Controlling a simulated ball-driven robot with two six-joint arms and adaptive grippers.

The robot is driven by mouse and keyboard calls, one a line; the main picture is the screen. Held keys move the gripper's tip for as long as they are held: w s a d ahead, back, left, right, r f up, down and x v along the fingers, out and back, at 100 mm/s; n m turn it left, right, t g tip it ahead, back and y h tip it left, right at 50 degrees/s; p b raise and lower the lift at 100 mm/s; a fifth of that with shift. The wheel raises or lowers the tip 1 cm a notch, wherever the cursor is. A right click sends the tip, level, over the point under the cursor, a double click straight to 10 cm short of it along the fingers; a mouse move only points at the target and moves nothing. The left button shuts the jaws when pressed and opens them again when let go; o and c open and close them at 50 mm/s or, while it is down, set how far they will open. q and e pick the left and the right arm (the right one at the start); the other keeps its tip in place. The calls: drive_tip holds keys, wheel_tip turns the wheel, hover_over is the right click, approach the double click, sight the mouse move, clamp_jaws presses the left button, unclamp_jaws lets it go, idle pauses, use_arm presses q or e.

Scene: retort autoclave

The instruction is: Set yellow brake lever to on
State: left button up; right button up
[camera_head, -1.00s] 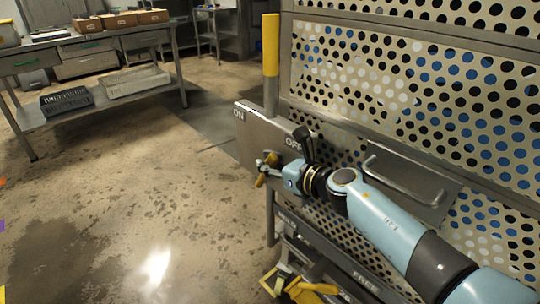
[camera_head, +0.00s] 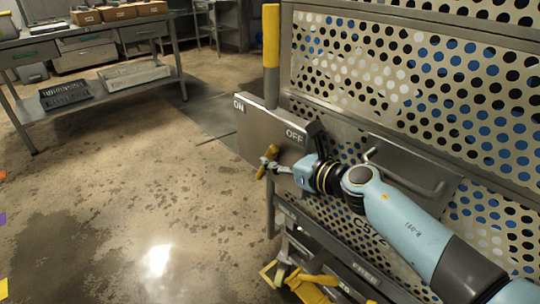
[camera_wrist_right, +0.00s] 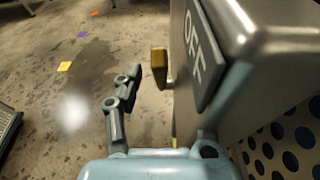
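The yellow brake lever's knob (camera_head: 267,161) stands out from the face of a grey metal panel (camera_head: 262,140) marked ON at its left and OFF at its right. In the head view the knob appears below and between the two labels, closer to OFF. My right gripper (camera_head: 279,168) is just right of the knob, its fingers towards it. In the right wrist view the knob (camera_wrist_right: 159,67) is ahead, beside the OFF plate (camera_wrist_right: 203,50). One finger (camera_wrist_right: 120,97) stands out to the left, apart from the knob; the other is mostly hidden. The gripper looks open. My left gripper is out of view.
A grey post with a yellow top (camera_head: 271,40) rises behind the panel. A perforated metal wall (camera_head: 430,70) and a handle bar (camera_head: 405,180) lie close to my right arm. A yellow piece (camera_head: 312,287) sits low down. Open floor (camera_head: 150,170) spreads left, before a steel table (camera_head: 95,45).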

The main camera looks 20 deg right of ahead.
drive_tip(key=shift+v, duration=2.4)
drive_tip(key=shift+a, duration=0.1)
drive_tip(key=shift+c, duration=0.2)
drive_tip(key=shift+f, duration=0.1)
drive_tip(key=shift+c, duration=1.2)
drive_tip(key=f+b, duration=0.1)
drive_tip(key=f, duration=0.1)
drive_tip(key=f+b, duration=0.2)
drive_tip(key=shift+s+d+f+b, duration=0.15)
drive_tip(key=shift+s+d+b, duration=0.05)
drive_tip(key=shift+b, duration=0.1)
clamp_jaws()
drive_tip(key=a+p+v, duration=0.1)
drive_tip(key=p+v, duration=0.3)
drive_tip(key=v, duration=0.6)
drive_tip(key=r+x, duration=0.1)
drive_tip(key=x, duration=1.1)
drive_tip(key=shift+w+g, duration=0.4)
drive_tip(key=shift+w, duration=0.1)
